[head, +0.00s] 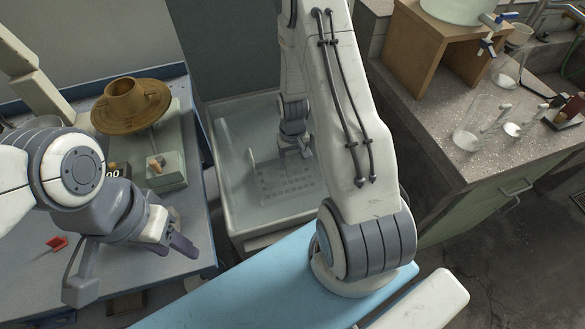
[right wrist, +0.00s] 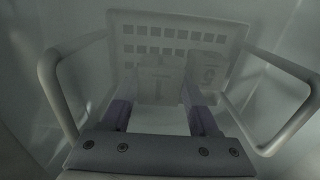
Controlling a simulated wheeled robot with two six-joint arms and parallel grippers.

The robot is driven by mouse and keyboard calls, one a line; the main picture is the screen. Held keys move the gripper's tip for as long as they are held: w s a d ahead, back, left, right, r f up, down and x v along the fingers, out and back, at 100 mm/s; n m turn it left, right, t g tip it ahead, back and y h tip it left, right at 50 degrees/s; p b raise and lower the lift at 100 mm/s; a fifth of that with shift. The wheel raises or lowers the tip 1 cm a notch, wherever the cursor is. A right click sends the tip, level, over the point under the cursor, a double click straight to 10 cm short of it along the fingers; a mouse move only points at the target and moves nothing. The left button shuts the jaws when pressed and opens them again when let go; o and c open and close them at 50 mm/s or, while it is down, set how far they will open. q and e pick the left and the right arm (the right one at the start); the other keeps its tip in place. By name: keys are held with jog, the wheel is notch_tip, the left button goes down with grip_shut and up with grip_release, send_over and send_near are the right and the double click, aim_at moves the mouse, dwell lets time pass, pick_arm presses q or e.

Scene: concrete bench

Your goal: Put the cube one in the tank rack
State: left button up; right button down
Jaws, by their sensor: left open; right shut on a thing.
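My right gripper (head: 300,150) reaches down into the pale tank (head: 232,205). In the right wrist view the right gripper (right wrist: 163,118) has its two fingers on either side of a pale cube marked 1 (right wrist: 160,88) and is shut on it. The cube is at or over the slotted tank rack (head: 280,188), whose slotted side (right wrist: 160,35) and side handles show in the wrist view. I cannot tell whether the cube touches the rack floor. Another pale cube (right wrist: 208,70), its mark like a 9, is beside it. My left gripper (head: 178,240) is open and empty over the blue table.
A speckled bench (head: 450,130) at right carries glassware and a wooden stand (head: 420,50). The tank walls surround my right gripper.

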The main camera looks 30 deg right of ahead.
aim_at(292, 169)
notch_tip(292, 169, down, 4)
jog(key=shift+w+f, duration=0.1)
jog(key=shift+w, duration=0.05)
dwell(0.3)
jog(key=shift+f, duration=0.2)
jog(key=shift+c, duration=2.2)
grip_release()
jog(key=shift+r, duration=0.15)
